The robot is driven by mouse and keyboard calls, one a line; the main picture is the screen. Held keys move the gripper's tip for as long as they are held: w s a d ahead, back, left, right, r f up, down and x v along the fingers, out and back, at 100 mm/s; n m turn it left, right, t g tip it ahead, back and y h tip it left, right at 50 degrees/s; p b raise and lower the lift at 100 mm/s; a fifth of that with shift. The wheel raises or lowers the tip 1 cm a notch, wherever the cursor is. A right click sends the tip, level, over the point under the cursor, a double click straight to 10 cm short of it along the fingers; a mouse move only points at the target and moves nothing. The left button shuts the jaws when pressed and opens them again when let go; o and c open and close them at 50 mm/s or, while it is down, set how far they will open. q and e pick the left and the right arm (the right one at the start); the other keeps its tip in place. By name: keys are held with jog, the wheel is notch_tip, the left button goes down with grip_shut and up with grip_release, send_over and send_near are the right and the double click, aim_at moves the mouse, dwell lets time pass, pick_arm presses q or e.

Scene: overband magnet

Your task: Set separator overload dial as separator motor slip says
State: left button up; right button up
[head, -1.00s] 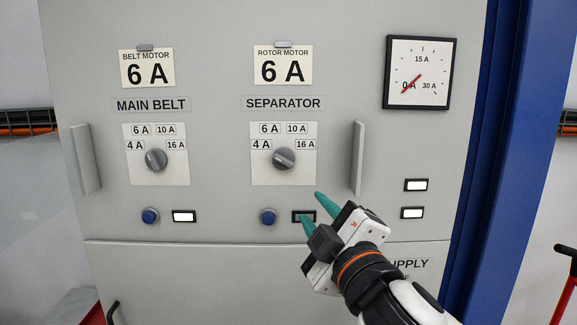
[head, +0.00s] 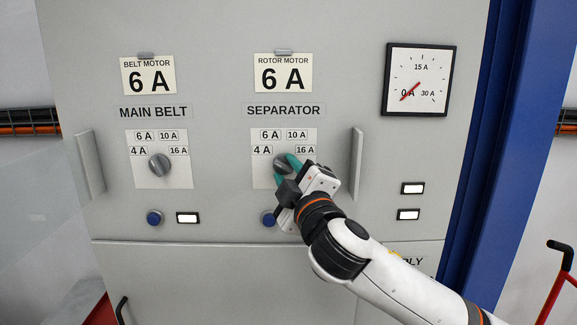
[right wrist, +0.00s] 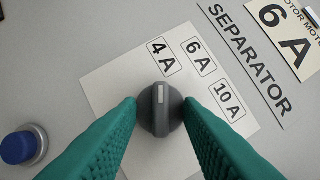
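The separator dial (head: 282,163) is a round grey knob on a white plate with 4 A, 6 A, 10 A and 16 A labels. In the right wrist view, the white mark on this knob (right wrist: 160,107) points at the 4 A label (right wrist: 163,58). The slip (head: 283,73) above SEPARATOR reads ROTOR MOTOR 6 A. My right gripper (head: 285,168) has its green fingers apart, one on each side of the knob. They look very close to its sides; I cannot tell whether they touch. My left gripper is out of view.
The main belt dial (head: 160,168) is to the left, under a BELT MOTOR 6 A slip (head: 148,76). A blue button (right wrist: 22,146) sits below the separator dial. A vertical handle (head: 357,163) juts out to the right. An ammeter (head: 418,80) reads near 0 A.

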grip_shut()
jog(key=shift+f+m+b, duration=0.15)
jog(key=shift+m+b, duration=0.15)
jog(key=shift+b, duration=0.25)
jog(key=shift+a+f+m+t+h+b, duration=0.1)
jog(key=shift+m+t+h+b, duration=0.5)
jog(key=shift+m+b, duration=1.1)
jog(key=shift+a+r+m+t+h+b, duration=0.1)
jog(key=shift+m+t+h+b, duration=0.5)
jog(key=shift+m+b, duration=1.05)
jog(key=shift+a+f+m+t+h+b, duration=0.1)
jog(key=shift+m+t+h+b, duration=0.2)
jog(key=shift+m+h+b, duration=0.95)
jog(key=shift+m+y+b, duration=0.4)
jog(key=shift+y+b, duration=0.05)
jog(key=shift+b, duration=0.15)
grip_release()
